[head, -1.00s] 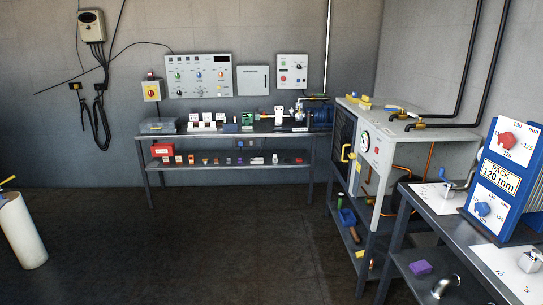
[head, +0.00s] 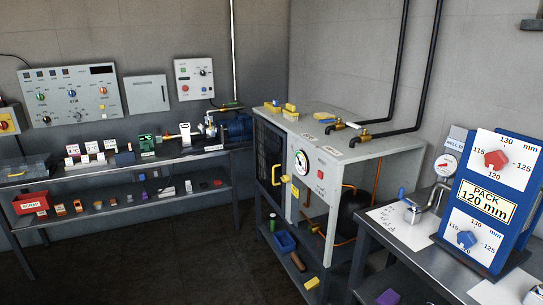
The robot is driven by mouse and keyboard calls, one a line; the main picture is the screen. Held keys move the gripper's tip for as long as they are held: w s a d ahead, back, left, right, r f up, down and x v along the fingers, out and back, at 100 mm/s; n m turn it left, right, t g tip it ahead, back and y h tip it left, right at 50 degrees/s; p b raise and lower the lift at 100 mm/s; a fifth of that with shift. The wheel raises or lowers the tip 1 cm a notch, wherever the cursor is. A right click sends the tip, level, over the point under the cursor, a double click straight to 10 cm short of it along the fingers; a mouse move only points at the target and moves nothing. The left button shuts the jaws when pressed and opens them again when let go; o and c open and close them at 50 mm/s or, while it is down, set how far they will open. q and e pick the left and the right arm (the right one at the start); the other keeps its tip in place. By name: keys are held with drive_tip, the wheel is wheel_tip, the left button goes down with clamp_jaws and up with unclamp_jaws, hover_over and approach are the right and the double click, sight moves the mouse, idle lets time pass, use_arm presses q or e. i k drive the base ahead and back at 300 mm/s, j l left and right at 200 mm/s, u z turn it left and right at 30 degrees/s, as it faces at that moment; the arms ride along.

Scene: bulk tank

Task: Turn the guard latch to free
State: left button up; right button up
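I cannot pick out a guard latch with certainty. A grey cabinet with a dark front door (head: 268,158) stands in the middle of the head view. The door looks shut. A yellow handle (head: 276,172) is on the door's right side, and a small yellow part (head: 295,190) sits right of it. A pump with a blue motor (head: 235,127) stands at the right end of the back bench. It is too small to tell whether a latch is on it. Neither of my grippers is in view.
A dial gauge (head: 301,162) is on the cabinet panel. The right bench (head: 380,235) carries a blue PACK 120 mm stand (head: 483,203) and a crank device (head: 412,209). The back bench (head: 180,153) holds small items, with a control panel (head: 71,94) above. Dark floor (head: 190,255) is clear at front.

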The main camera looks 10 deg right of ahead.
sight(286, 178)
drive_tip(key=i+j+z, duration=0.95)
drive_tip(key=k+l, duration=0.05)
drive_tip(key=k, duration=0.05)
